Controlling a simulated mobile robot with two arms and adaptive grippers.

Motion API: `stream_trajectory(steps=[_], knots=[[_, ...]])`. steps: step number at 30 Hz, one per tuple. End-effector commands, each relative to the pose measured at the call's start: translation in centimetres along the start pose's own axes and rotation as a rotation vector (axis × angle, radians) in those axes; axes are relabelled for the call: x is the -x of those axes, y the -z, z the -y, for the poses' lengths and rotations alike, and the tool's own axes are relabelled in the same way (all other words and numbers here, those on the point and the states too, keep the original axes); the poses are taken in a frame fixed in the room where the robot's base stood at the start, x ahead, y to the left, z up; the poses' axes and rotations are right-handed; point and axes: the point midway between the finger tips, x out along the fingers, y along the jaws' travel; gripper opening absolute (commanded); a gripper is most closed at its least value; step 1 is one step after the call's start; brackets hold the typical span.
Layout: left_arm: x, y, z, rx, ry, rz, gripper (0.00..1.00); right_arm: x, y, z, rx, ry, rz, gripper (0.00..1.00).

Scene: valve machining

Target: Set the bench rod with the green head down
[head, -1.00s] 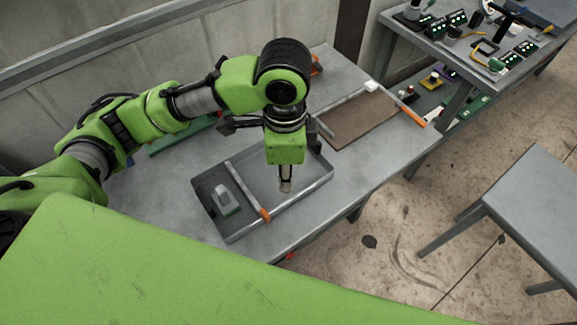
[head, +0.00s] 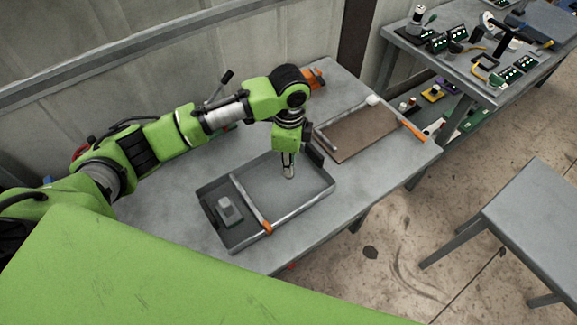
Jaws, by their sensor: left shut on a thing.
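My left gripper (head: 289,170) points down over the far right part of the grey tray (head: 324,194). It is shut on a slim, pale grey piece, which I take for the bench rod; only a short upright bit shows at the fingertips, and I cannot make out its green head. I cannot tell whether its lower end touches the tray floor. My right gripper is not in view.
A bar with an orange end (head: 266,227) crosses the tray, and a small grey block (head: 229,210) sits left of it. Bare tabletop lies at front left.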

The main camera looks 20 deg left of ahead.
Motion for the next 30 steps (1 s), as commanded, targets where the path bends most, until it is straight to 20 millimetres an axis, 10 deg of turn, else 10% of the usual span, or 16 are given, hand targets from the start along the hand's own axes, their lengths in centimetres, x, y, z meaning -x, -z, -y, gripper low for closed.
stream_trajectory(steps=[22,24,30], knots=[[-4.2,-0.2,0.7,0.0,0.001,0.001,0.0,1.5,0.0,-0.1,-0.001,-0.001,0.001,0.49],[-4.2,-0.2,0.6,0.0,0.001,0.001,0.35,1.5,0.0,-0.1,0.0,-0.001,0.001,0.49],[-4.2,-0.2,0.6,0.0,0.001,0.001,0.35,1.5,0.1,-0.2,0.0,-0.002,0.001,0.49]])
